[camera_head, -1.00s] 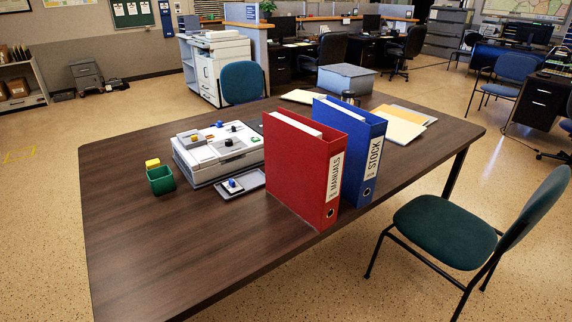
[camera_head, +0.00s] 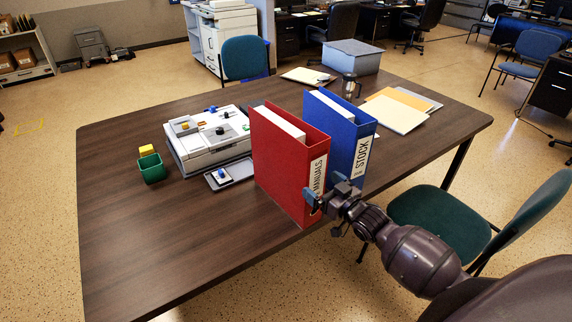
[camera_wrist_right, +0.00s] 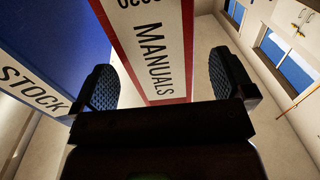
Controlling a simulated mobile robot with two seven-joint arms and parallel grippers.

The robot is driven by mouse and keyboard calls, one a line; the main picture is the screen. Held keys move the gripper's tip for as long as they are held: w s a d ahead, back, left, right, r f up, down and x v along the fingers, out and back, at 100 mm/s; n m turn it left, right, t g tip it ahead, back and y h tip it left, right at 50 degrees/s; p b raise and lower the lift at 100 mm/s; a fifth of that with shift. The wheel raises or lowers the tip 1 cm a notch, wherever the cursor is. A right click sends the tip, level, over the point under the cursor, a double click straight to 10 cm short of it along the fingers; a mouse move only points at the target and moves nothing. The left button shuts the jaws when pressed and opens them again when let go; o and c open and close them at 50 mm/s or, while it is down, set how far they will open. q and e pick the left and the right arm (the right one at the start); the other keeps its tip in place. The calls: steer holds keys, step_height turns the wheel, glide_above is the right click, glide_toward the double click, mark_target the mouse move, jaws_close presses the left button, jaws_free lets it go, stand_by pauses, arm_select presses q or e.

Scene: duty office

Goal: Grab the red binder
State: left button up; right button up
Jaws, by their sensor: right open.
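The red binder (camera_head: 277,168), labelled MANUALS, stands upright near the table's front edge. The blue binder (camera_head: 338,135), labelled STOCK, stands upright just to its right. My right gripper (camera_head: 329,197) is at the red binder's labelled spine, low down. In the right wrist view the gripper (camera_wrist_right: 165,85) is open, with one dark finger on each side of the red binder's spine (camera_wrist_right: 152,48). The left finger sits between the red binder and the blue binder (camera_wrist_right: 48,40). I cannot tell whether the fingers touch the red cover. My left gripper is not in view.
The brown table (camera_head: 150,245) is bare at the front left. A grey-white machine (camera_head: 208,140), a green cup (camera_head: 152,168) and a small tray (camera_head: 229,175) stand left of the binders. Papers (camera_head: 395,112) lie behind right. A green chair (camera_head: 440,220) stands at the right.

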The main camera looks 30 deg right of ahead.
mark_target(286, 164)
steer(key=w, duration=0.6)
steer(key=shift+w+a, duration=0.3)
steer(key=shift+w, duration=0.1)
steer(key=c, duration=1.4)
steer(key=shift+w+r, duration=0.1)
steer(key=shift+r, duration=0.15)
steer(key=shift+c, duration=0.9)
